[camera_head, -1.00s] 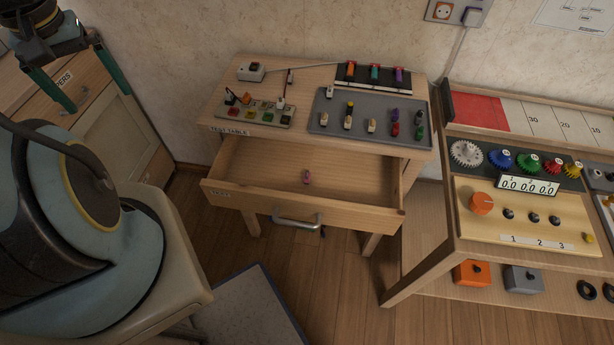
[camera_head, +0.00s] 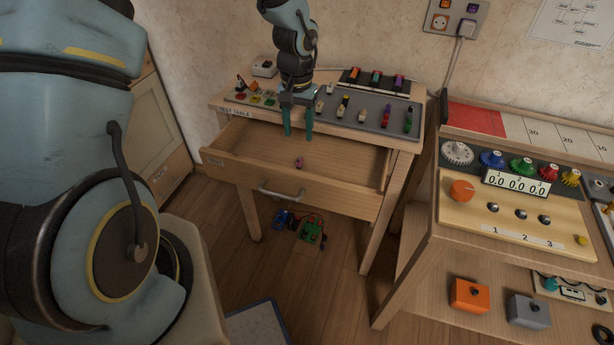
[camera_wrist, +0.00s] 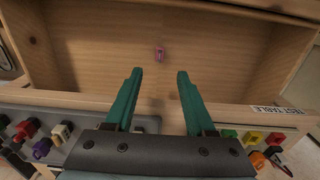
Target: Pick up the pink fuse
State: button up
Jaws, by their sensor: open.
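The pink fuse (camera_head: 299,162) lies alone on the floor of the open drawer (camera_head: 345,164) under the test table. It also shows in the wrist view (camera_wrist: 159,53), beyond the fingertips and roughly between their lines. My gripper (camera_head: 298,136) points down over the back part of the drawer opening, near the table's front edge. Its two green fingers are apart with nothing between them, as the wrist view also shows (camera_wrist: 160,74). The fingers do not touch the fuse.
A grey board (camera_head: 375,113) with several coloured fuses stands on the table beside my gripper. The drawer's front panel (camera_head: 290,188) with its metal handle (camera_head: 279,195) is on the near side. A workbench (camera_head: 520,220) stands to the right. The drawer is otherwise empty.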

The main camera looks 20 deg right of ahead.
aim_at(299, 158)
jog(key=shift+f+p, duration=1.3)
jog(key=shift+f, duration=3.85)
grip_shut()
